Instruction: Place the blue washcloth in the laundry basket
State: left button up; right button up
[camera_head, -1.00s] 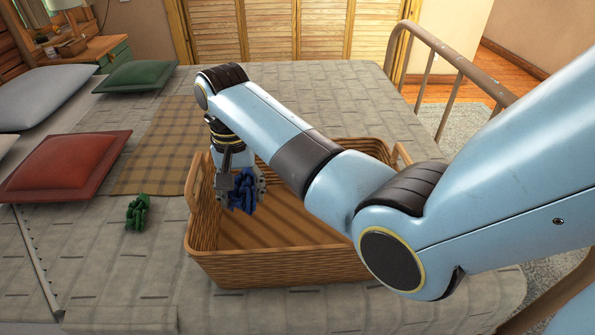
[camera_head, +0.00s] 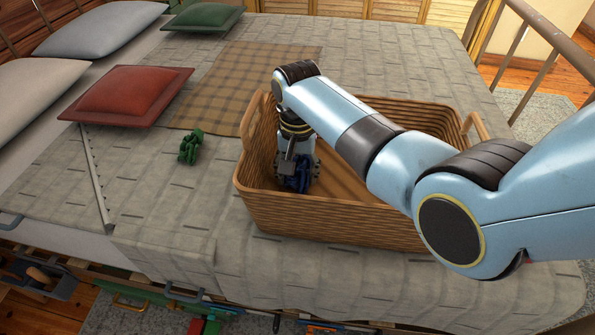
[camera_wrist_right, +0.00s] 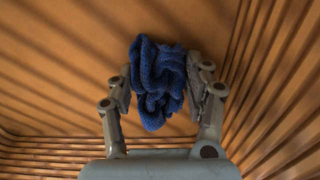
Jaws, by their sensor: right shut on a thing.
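The blue washcloth (camera_head: 297,178) is crumpled and held between the fingers of my right gripper (camera_head: 300,172). It also shows in the right wrist view (camera_wrist_right: 157,80), with a finger pressed on each side. The gripper points down inside the wicker laundry basket (camera_head: 330,222), near its left end, below the rim. My right arm covers part of the basket's right side. My left gripper is not in view.
The basket stands on a bed with a grey quilt (camera_head: 180,240). A red pillow (camera_head: 125,95) and a plaid blanket (camera_head: 245,80) lie farther back.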

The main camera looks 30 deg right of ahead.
aim_at(297, 170)
jog(key=o, duration=0.7)
jog(key=shift+f, duration=0.1)
notch_tip(297, 170, up, 12)
jog(key=p, duration=0.3)
jog(key=shift+p, duration=0.3)
jog(key=shift+r, duration=0.2)
